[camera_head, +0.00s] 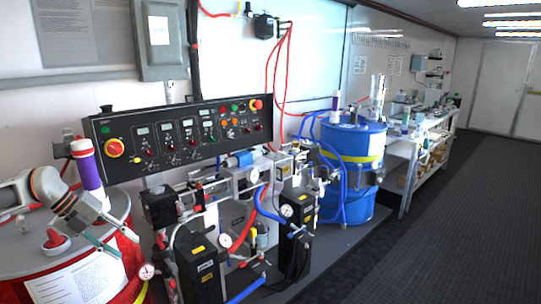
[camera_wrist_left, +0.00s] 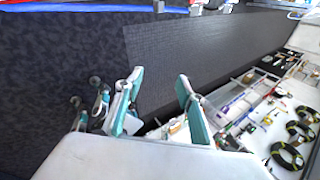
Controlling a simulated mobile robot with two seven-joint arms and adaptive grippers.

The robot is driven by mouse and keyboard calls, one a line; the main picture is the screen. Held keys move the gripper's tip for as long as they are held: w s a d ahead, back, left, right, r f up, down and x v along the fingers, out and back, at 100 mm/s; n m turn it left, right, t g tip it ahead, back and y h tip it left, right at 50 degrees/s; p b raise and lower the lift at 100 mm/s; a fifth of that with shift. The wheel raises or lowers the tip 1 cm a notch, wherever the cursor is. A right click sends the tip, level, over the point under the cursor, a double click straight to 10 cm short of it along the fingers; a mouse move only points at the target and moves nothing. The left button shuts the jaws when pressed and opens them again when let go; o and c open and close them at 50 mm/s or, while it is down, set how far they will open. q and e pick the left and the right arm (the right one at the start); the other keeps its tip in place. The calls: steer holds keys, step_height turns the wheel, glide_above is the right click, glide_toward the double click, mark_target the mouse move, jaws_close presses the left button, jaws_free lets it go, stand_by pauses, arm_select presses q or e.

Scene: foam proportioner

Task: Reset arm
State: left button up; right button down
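My left arm comes in from the left in the head view, and its gripper (camera_head: 119,237) is in front of a red drum (camera_head: 122,248). Its two teal fingers are apart. In the left wrist view the gripper (camera_wrist_left: 158,78) is open, with nothing between the fingers and dark floor behind them. Smaller teal finger-like parts with grey ends show at the left of that view. They may be my right gripper (camera_wrist_left: 90,108), but its state is unclear. The right arm does not show in the head view.
A purple-and-white cylinder (camera_head: 88,168) stands beside the arm over the red drum. A control panel (camera_head: 180,130), pumps and hoses fill the middle. A blue drum (camera_head: 352,150) and a workbench (camera_head: 425,135) stand beyond. The dark floor (camera_head: 450,220) at the right is clear.

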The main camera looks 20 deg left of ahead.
arm_select(q)
steer(key=s+d+f+n+t+h, duration=0.3)
steer(key=d+f+n+t, duration=0.65)
steer(key=d+f, duration=1.05)
steer(key=s+d+f+n+g+y, duration=0.1)
steer(key=s+d+f+n, duration=0.2)
steer(key=d, duration=0.3)
steer(key=s+d+f+n+g+y, duration=0.1)
steer(key=s+d+f+n+y, duration=0.1)
steer(key=s+d+f+n, duration=0.2)
steer(key=s+d+f+n+g+y, duration=0.1)
steer(key=s+d+f+n+y, duration=0.1)
steer(key=d+n, duration=0.4)
steer(key=s+d+f, duration=0.1)
steer(key=s+d, duration=0.1)
steer(key=d, duration=0.2)
steer(key=shift+d+f, duration=0.15)
steer(key=shift+f, duration=0.25)
